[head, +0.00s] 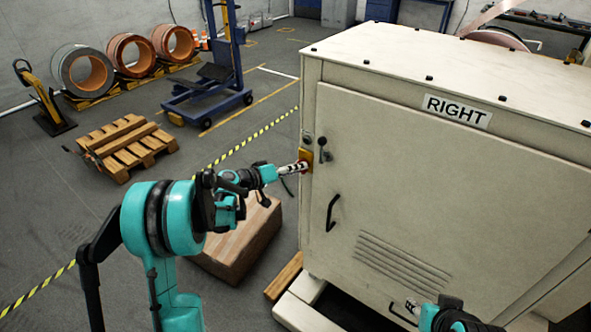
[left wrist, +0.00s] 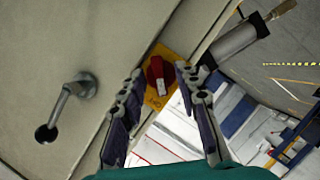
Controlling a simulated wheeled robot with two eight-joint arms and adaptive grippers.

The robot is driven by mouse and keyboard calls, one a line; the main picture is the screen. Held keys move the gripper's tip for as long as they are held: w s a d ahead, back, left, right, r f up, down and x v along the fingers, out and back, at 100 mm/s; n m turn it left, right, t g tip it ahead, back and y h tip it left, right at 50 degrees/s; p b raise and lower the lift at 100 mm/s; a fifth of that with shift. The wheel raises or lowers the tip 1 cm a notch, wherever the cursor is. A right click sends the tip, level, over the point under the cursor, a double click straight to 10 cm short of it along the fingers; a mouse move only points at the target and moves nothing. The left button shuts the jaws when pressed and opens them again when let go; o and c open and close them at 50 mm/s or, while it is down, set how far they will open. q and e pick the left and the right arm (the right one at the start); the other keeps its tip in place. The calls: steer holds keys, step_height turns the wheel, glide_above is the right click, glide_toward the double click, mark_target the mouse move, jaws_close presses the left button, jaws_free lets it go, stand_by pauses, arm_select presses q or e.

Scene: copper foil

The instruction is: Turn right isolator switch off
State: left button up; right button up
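The isolator switch has a red knob (left wrist: 156,76) on a yellow plate (left wrist: 177,64), near the left edge of the cabinet (head: 400,150) labelled RIGHT. In the head view its yellow plate (head: 306,155) shows, but my left gripper (head: 292,168) partly hides the knob. In the left wrist view my left gripper (left wrist: 160,72) is open, its fingertips on either side of the knob. I cannot tell whether they touch it. The knob has a pale mark on its front. My right gripper (head: 413,306) is low before the cabinet, its state unclear.
A lever handle with a black ball (head: 323,142) is beside the switch, also large in the left wrist view (left wrist: 65,105). A black door handle (head: 333,212) is lower. A cardboard box (head: 238,243) stands below my left arm. A pallet (head: 126,143) lies at left.

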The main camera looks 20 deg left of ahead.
arm_select(q)
steer(key=shift+a, duration=0.1)
steer(key=v, duration=1.2)
steer(key=s+d+g+y, duration=0.4)
steer(key=s+d, duration=0.7)
steer(key=s+f+m+y, duration=0.2)
steer(key=s+y, duration=0.3)
steer(key=s, duration=1.1)
steer(key=shift+f+g, duration=0.3)
steer(key=shift+f, duration=0.15)
